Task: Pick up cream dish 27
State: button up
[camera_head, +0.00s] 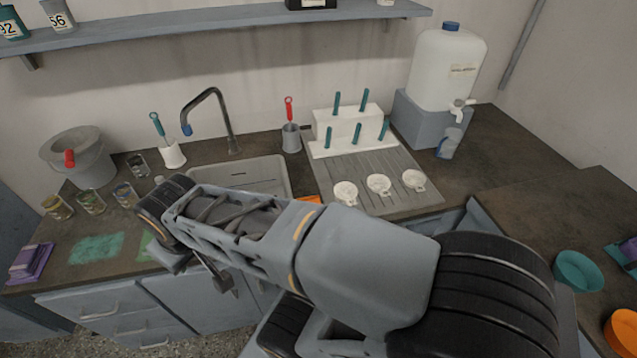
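Three small cream dishes with side tabs sit in a row on the grey ribbed drainboard (430,200) right of the sink: a left dish (345,193), a middle dish (379,184) and a right dish (413,180). Their markings are too small to read, so I cannot tell which is 27. My arm reaches across the front toward the left, over the counter's front edge. My gripper (218,276) shows only in part below the far end of the arm, left of and apart from the dishes. Its fingers are mostly hidden.
A white rack (345,127) with teal pegs stands behind the dishes. A faucet (220,115) rises behind the sink (240,177). A water jug (447,70) stands on a grey block, with a cup (449,143) nearby. Glass jars (92,203) and a bucket (85,160) are left.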

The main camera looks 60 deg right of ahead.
aim_at(345, 192)
jog(key=z, duration=2.3)
jog(key=k, duration=1.15)
jog(key=u, duration=0.7)
jog(key=i, duration=1.05)
jog(key=z, duration=0.8)
